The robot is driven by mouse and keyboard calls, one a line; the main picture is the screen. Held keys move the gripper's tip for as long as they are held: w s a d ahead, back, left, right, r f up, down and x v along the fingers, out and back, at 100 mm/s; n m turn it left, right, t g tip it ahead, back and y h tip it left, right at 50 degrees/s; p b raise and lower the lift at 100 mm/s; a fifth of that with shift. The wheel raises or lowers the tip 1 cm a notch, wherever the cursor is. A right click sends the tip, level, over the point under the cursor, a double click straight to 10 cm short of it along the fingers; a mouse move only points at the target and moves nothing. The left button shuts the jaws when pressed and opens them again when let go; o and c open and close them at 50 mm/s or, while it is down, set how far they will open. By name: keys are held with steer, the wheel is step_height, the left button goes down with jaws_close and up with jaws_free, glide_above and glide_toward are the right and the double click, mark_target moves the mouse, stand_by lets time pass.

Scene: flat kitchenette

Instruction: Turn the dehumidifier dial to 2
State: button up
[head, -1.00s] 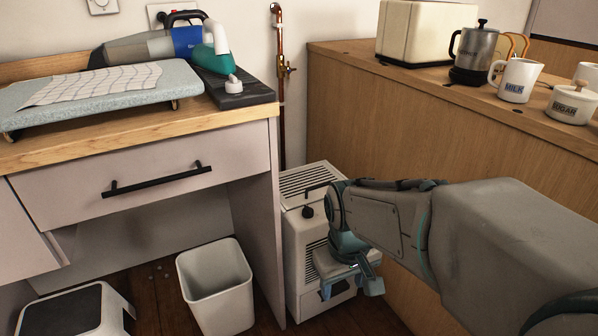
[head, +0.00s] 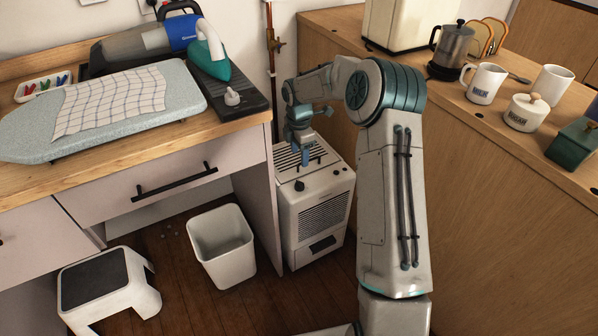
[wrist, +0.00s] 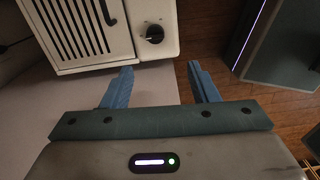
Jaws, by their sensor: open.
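The white dehumidifier (head: 318,214) stands on the floor between the drawer counter and the wooden counter. Its black dial (head: 299,185) is on the top, near the front left corner. In the wrist view the dial (wrist: 154,34) lies ahead of the fingers, roughly between their lines; its numbers are too small to read. My gripper (head: 304,157) is above the dehumidifier's top, pointing down. In the wrist view my gripper (wrist: 160,72) has its two blue fingers wide apart, with nothing between them. The fingers are apart from the dial.
The drawer counter (head: 150,165) is close on the left of the dehumidifier. The wooden counter (head: 480,190) is on the right. A white bin (head: 222,245) and a step stool (head: 108,283) stand on the floor. The top has a slotted vent and black handle (wrist: 104,12).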

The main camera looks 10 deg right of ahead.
mark_target(299, 183)
steer(key=shift+n, duration=0.3)
steer(key=f, duration=0.4)
steer(key=f+b, duration=0.1)
steer(key=f, duration=0.4)
steer(key=w+f+b, duration=0.1)
steer(key=f, duration=0.4)
steer(key=shift+d+f, duration=0.1)
steer(key=c, duration=1)
